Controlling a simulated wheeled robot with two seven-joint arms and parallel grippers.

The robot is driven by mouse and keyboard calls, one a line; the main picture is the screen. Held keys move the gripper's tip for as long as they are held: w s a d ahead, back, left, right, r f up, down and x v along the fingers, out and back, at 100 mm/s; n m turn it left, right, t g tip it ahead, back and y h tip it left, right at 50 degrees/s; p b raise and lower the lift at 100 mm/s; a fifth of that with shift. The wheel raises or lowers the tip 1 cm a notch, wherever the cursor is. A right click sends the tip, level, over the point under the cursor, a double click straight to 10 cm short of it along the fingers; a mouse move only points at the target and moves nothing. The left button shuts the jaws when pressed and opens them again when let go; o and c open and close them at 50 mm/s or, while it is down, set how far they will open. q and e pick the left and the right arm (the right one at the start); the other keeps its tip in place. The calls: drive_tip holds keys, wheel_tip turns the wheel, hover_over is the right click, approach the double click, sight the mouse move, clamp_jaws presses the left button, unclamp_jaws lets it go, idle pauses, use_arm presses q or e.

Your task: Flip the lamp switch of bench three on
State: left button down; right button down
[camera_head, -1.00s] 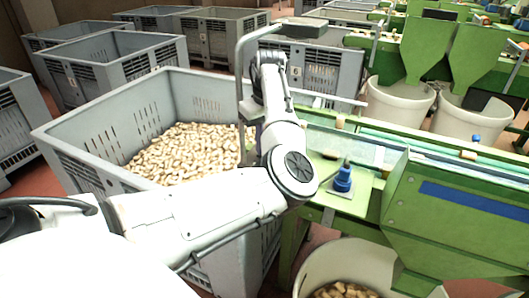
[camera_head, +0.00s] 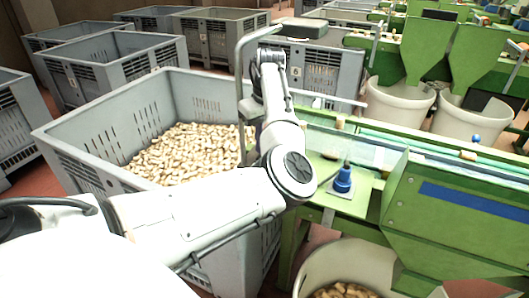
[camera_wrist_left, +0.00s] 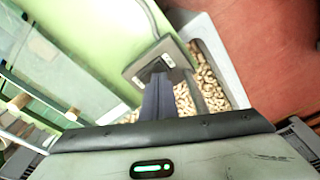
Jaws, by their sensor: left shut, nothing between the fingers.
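The lamp switch is a small dark box (camera_wrist_left: 143,69) with a dark recessed front, fixed on a pale green surface in the left wrist view. A grey cable runs from its upper edge. My left gripper (camera_wrist_left: 159,79) is shut and empty, its fingertips right in front of the switch. They overlap its lower part, so I cannot tell whether they touch it, or which way the switch is set. In the head view my left arm reaches over the crate's right side, and its fingers and the switch are not clearly visible. My right gripper is not in view.
A large grey crate (camera_head: 60,150) of corks stands left of the green bench (camera_head: 345,203). A curved grey pole (camera_head: 240,75) rises beside my wrist. A blue knob (camera_head: 343,180) sits on the bench. A white bin (camera_head: 318,262) of corks stands below.

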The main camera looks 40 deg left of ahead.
use_arm(q)
wheel_tip(320, 180, up, 6)
drive_tip(key=shift+f, duration=0.2)
idle(0.4)
drive_tip(key=shift+f, duration=0.1)
idle(0.3)
